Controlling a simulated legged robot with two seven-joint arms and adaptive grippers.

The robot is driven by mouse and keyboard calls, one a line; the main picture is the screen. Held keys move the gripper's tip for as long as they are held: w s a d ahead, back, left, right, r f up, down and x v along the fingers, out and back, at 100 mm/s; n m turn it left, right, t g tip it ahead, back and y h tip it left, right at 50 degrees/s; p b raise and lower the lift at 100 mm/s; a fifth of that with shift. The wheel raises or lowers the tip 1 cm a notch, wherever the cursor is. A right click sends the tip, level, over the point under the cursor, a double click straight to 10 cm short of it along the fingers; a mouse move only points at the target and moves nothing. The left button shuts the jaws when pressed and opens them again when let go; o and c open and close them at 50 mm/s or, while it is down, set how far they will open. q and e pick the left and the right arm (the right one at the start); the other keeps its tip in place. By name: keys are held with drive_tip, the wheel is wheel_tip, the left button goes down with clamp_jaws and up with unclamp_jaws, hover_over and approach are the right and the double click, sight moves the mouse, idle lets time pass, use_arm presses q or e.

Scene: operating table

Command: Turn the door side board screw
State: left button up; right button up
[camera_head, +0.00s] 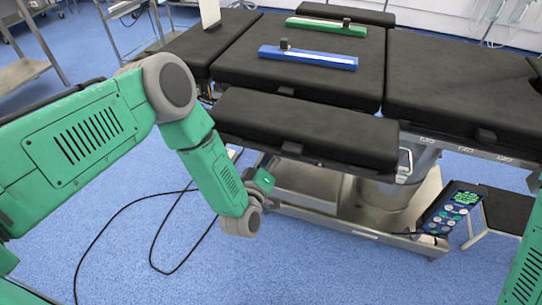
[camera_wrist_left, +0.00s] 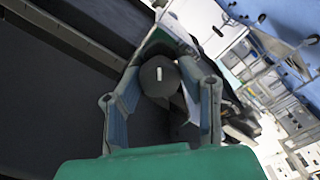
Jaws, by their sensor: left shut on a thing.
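A dark round screw knob (camera_wrist_left: 157,82) with a short white mark on its face shows in the left wrist view, under the dark table parts. My left gripper (camera_wrist_left: 163,68) has its two blue-grey fingers closed on either side of the knob, holding it. In the head view my left arm reaches down and its wrist end goes in beside the near black padded side board (camera_head: 305,128). The board and arm hide the left gripper and the knob there. My right gripper is out of view; only a green piece of my right arm shows at the right edge.
The black operating table (camera_head: 455,85) carries a blue bar (camera_head: 308,58) and a green bar (camera_head: 326,27). A control panel (camera_head: 452,210) with a lit screen is at the table's lower right. Black cables (camera_head: 152,240) lie on the blue floor. A metal cart (camera_head: 22,72) stands at the upper left.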

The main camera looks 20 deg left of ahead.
use_arm(q)
drive_tip(key=n, duration=0.3)
drive_tip(key=shift+a+f+n, duration=0.1)
drive_tip(key=shift+a+n, duration=0.05)
drive_tip(key=shift+n, duration=0.25)
drive_tip(key=n+b, duration=0.1)
drive_tip(key=n, duration=0.2)
drive_tip(key=shift+n, duration=0.3)
drive_tip(key=n+b, duration=0.1)
drive_tip(key=n, duration=0.2)
drive_tip(key=shift+f+n+b, duration=0.1)
drive_tip(key=shift+n+b, duration=0.2)
drive_tip(key=shift+b, duration=0.1)
drive_tip(key=n+b, duration=0.1)
drive_tip(key=n, duration=0.1)
drive_tip(key=shift+n, duration=0.4)
drive_tip(key=n+b, duration=0.2)
drive_tip(key=n, duration=0.1)
drive_tip(key=shift+f+n+b, duration=0.1)
drive_tip(key=shift+n+b, duration=0.2)
drive_tip(key=shift+b, duration=0.05)
drive_tip(key=n+b, duration=0.2)
drive_tip(key=n, duration=0.1)
drive_tip(key=shift+n+b, duration=0.3)
drive_tip(key=shift+s+n+b, duration=0.1)
drive_tip(key=shift+n+b, duration=2.6)
drive_tip(key=shift+n, duration=1.1)
